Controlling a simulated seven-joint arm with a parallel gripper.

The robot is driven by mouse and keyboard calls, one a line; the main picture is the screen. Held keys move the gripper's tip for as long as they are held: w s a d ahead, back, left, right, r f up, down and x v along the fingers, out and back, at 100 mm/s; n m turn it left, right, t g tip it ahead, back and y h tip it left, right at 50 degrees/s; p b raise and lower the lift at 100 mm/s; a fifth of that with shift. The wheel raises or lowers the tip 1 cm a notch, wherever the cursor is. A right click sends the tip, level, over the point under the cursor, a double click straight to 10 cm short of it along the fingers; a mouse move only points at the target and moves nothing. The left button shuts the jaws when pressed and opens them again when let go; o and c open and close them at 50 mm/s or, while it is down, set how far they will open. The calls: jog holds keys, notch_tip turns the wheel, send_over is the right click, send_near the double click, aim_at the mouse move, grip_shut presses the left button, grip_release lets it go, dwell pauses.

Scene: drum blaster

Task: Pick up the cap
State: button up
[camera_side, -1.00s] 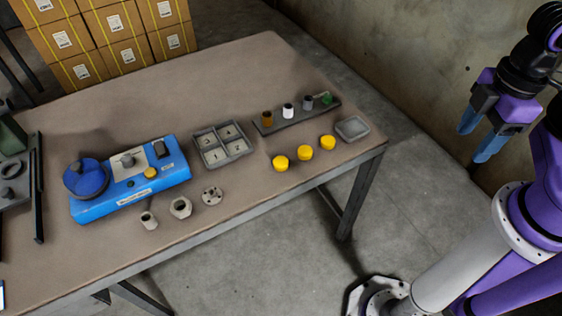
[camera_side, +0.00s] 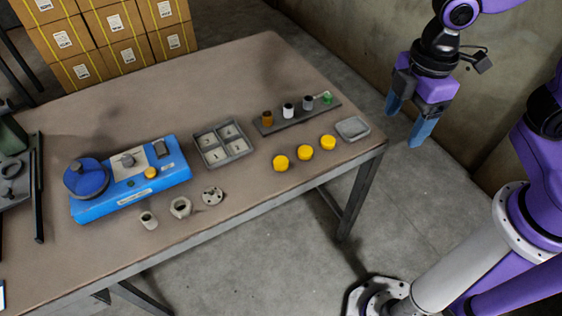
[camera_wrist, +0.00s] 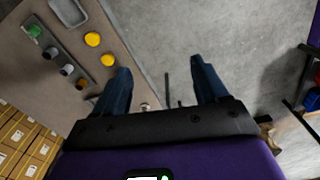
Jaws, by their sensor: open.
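Three round yellow caps stand in a row near the table's right front edge: a left one (camera_side: 280,163), a middle one (camera_side: 305,152) and a right one (camera_side: 328,142). Which one is the task's cap cannot be told. My gripper (camera_side: 404,125) is open and empty, its blue fingers pointing down, raised to the right of the table's right edge and apart from the caps. In the wrist view, two yellow caps (camera_wrist: 92,39) (camera_wrist: 108,59) show left of my gripper (camera_wrist: 160,66); the third is not seen there.
A rack (camera_side: 298,118) of several small vials stands behind the caps. A shallow grey dish (camera_side: 352,128) is at the right table edge. A numbered tray (camera_side: 222,146), a blue machine (camera_side: 132,182) and metal parts (camera_side: 181,207) lie to the left. Boxes (camera_side: 100,40) are stacked behind.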

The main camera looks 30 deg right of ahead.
jog(key=w+a+f+n, duration=0.4)
jog(key=w+a, duration=0.5)
jog(key=w, duration=0.3)
jog(key=n, duration=0.3)
send_over(282, 160)
jog(key=f, duration=1.8)
jog(key=shift+s+a+f, duration=0.15)
jog(key=shift+a+f, duration=0.05)
jog(key=shift+a, duration=0.05)
jog(key=shift+d+f, duration=0.2)
jog(key=shift+f, duration=2.4)
jog(key=c, duration=1.1)
